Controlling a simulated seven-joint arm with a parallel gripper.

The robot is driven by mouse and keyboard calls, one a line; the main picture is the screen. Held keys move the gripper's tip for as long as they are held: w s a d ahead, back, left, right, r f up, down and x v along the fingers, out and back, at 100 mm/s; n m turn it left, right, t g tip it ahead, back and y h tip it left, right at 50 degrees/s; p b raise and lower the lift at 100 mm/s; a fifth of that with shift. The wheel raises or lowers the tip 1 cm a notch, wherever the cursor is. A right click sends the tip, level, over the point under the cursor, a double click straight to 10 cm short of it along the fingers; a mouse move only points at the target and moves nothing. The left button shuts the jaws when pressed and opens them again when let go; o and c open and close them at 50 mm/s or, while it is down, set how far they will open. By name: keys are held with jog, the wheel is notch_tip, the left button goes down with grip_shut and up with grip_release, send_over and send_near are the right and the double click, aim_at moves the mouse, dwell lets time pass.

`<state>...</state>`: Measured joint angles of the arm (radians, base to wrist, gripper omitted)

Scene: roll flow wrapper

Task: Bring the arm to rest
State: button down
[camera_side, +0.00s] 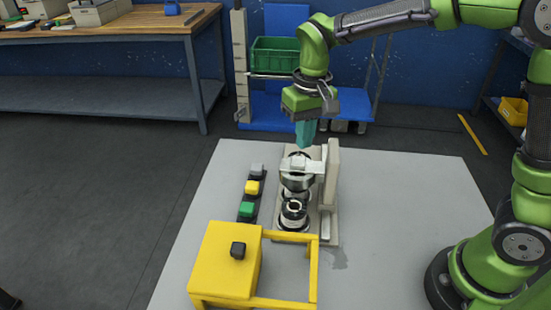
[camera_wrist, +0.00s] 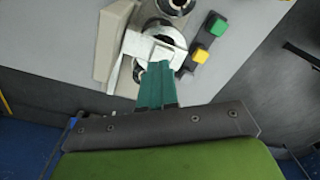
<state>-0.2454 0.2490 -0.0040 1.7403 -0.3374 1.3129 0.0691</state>
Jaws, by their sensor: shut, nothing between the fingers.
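My gripper (camera_side: 305,143) hangs from the green arm above the far end of the wrapper machine, its teal fingers pointing down and shut with nothing between them. In the wrist view my gripper (camera_wrist: 158,68) shows its teal fingers together, in front of the machine's light metal part. The machine (camera_side: 332,190) has a beige upright plate and base, with a pale bracket (camera_side: 300,165) over a round metal part and a dark-and-silver roll holder (camera_side: 293,214) nearer the camera. I cannot tell whether the fingertips touch the bracket.
A button strip with grey (camera_side: 257,170), yellow (camera_side: 252,187) and green (camera_side: 246,209) buttons lies left of the machine. A yellow box with a frame (camera_side: 225,262) stands in front. The grey table (camera_side: 400,190) is clear to the right. A green crate (camera_side: 275,56) sits on a cart behind.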

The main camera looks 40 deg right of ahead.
jog(key=s+d+r+t, duration=0.3)
jog(key=s, duration=0.5)
jog(key=s+d+r+m+t+y, duration=0.1)
jog(key=s+d+r+t, duration=0.2)
jog(key=s, duration=0.4)
jog(key=shift+s+d+r+m+t+y, duration=0.3)
jog(key=shift+s+d+t, duration=0.05)
jog(key=shift+d+t, duration=0.1)
